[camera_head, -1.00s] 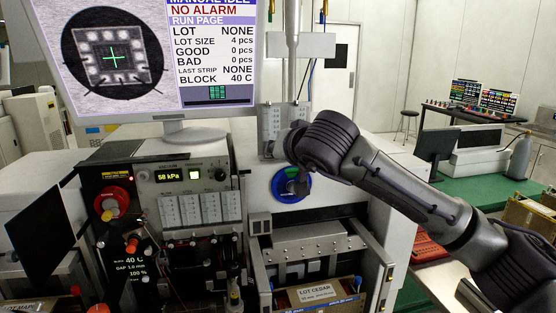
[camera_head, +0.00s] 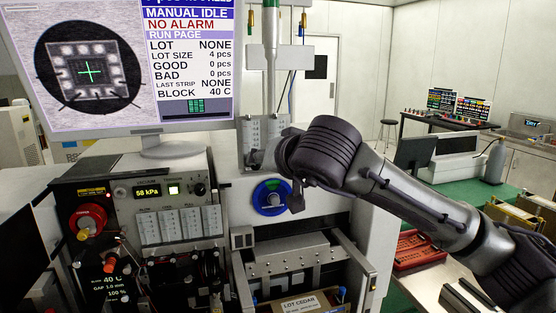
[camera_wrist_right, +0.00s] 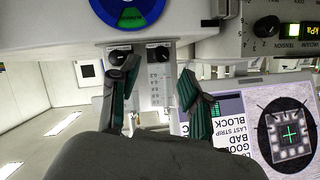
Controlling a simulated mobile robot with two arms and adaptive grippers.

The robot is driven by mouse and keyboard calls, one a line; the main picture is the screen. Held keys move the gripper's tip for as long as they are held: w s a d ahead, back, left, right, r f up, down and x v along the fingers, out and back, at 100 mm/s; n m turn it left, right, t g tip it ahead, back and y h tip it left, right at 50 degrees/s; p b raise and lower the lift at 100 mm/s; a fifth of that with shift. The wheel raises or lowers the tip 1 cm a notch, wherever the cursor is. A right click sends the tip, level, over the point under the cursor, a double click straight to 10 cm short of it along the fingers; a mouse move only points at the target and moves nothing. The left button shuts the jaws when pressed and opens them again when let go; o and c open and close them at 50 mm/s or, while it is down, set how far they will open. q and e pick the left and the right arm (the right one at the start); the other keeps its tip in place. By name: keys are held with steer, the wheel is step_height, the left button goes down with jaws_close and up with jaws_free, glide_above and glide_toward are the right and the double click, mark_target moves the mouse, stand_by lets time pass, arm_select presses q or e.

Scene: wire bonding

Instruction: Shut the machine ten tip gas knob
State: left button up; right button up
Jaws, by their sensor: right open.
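Two flowmeter panels (camera_head: 263,132) are on the machine's front, right of the screen. In the right wrist view, upside down, each has a small black knob: one at left (camera_wrist_right: 118,55) and one at right (camera_wrist_right: 158,53). Their labels are too small to read, so I cannot tell which is the tip gas knob. My right gripper (camera_wrist_right: 160,78) is open and empty, its fingers on either side of the right-hand panel in the picture, apart from the right-hand knob. In the head view my right wrist hides most of the gripper. My left gripper is not in view.
A blue-ringed dial with a green sector (camera_head: 271,198) sits just below the flowmeters. The screen (camera_head: 140,60) stands to the left. A control panel with a red knob (camera_head: 87,220) and vacuum display is lower left. A red tray (camera_head: 420,248) lies at right.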

steer(key=v, duration=0.7)
steer(key=shift+w+f, duration=0.1)
